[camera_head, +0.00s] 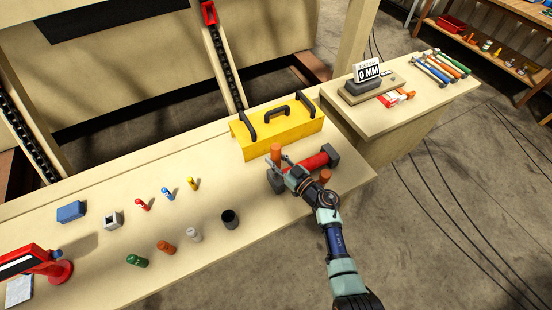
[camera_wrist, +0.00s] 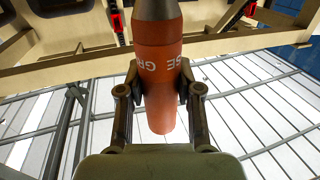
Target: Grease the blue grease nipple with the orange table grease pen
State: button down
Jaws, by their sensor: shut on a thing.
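An orange pen (camera_wrist: 162,75) with white "GREASE" lettering and a dark tapered end is between the two fingers of my gripper (camera_wrist: 160,92) in the wrist view. My gripper (camera_head: 281,172) is shut on it. In the head view the held orange pen (camera_head: 276,152) shows above the fingers, in front of the yellow toolbox. The small blue grease nipple (camera_head: 167,193) stands on the table to the left, apart from my gripper, between a red nipple (camera_head: 142,204) and a yellow nipple (camera_head: 192,183).
The yellow toolbox (camera_head: 285,135) and a red cylinder with grey ends (camera_head: 318,162) are close to my gripper. Green (camera_head: 137,260), orange (camera_head: 166,247) and grey (camera_head: 194,234) pieces and a black cup (camera_head: 230,219) line the front. Bare tabletop separates the nipples from this row.

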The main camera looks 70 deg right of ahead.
aim_at(279, 153)
jog(key=shift+f, duration=0.3)
jog(key=shift+r+p, duration=0.45)
jog(key=shift+p, duration=0.25)
dwell(2.0)
notch_tip(279, 153, up, 5)
jog(key=p, duration=0.6)
jog(key=shift+r, duration=0.1)
